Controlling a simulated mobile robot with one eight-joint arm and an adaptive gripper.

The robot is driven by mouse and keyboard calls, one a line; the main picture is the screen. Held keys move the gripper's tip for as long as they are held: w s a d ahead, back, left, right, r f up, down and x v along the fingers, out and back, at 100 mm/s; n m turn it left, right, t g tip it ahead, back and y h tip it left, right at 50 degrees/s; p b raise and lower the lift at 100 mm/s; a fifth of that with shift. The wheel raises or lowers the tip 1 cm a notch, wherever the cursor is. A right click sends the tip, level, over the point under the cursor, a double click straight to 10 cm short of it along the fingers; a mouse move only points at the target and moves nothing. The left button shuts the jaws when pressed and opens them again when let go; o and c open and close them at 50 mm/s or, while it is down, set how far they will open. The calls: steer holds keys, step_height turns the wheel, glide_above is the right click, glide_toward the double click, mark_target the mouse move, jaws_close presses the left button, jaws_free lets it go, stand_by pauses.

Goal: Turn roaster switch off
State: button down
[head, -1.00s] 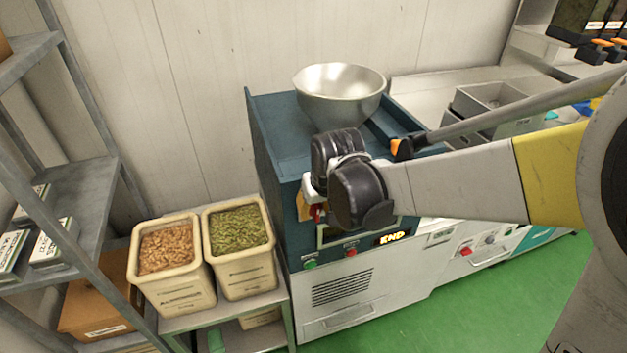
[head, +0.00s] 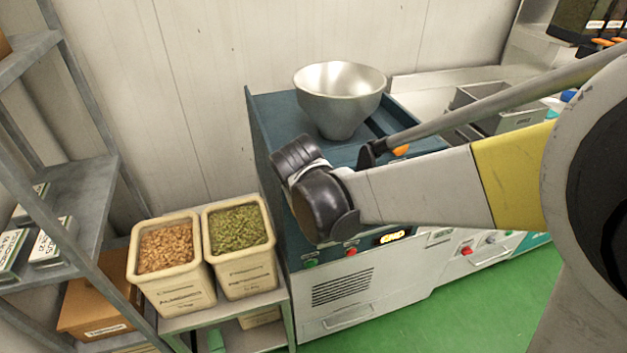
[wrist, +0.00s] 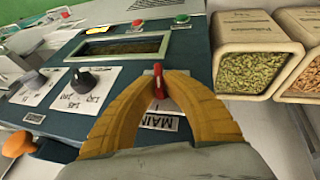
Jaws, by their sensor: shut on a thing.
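The roaster (head: 285,200) is a blue and grey machine with a metal hopper (head: 338,90) on top. Its red switch lever (wrist: 158,72) sits above a "MAIN" label in the wrist view. My gripper (wrist: 158,82) has its yellow fingers closed around this lever, whose red tip points up in the picture between the fingertips. The lever's base is largely hidden by the fingers. In the head view my wrist hides the fingers and the switch.
Black knobs (wrist: 84,80) lie left of the switch in the wrist view. Red and green buttons (wrist: 181,19) are beyond the window. Almond and pistachio bins (head: 173,262) stand left of the roaster. A grey shelf (head: 80,200) is at far left.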

steer(key=h+b, duration=0.1)
steer(key=t+h, duration=0.1)
steer(key=n+h+b, duration=0.1)
steer(key=h, duration=0.1)
steer(key=shift+a+f+t+b, duration=0.3)
steer(key=shift+a+f+b, duration=0.05)
steer(key=shift+f, duration=0.05)
steer(key=shift+s+a+f+n+t+h+b, duration=0.1)
steer(key=shift+n+t+h+b, duration=0.35)
steer(key=shift+t+h+b, duration=0.7)
steer(key=shift+f+n+t+h+b, duration=0.2)
steer(key=shift+n+h+b, duration=0.45)
steer(key=shift+h, duration=1)
steer(key=shift+s+a+n+t+h+b, duration=0.1)
steer(key=shift+n+t+h+b, duration=0.2)
steer(key=shift+t+h+b, duration=0.7)
steer(key=shift+d+h, duration=0.1)
steer(key=shift+h, duration=0.5)
steer(key=c, duration=1.5)
jaws_free()
steer(key=shift+w, duration=0.1)
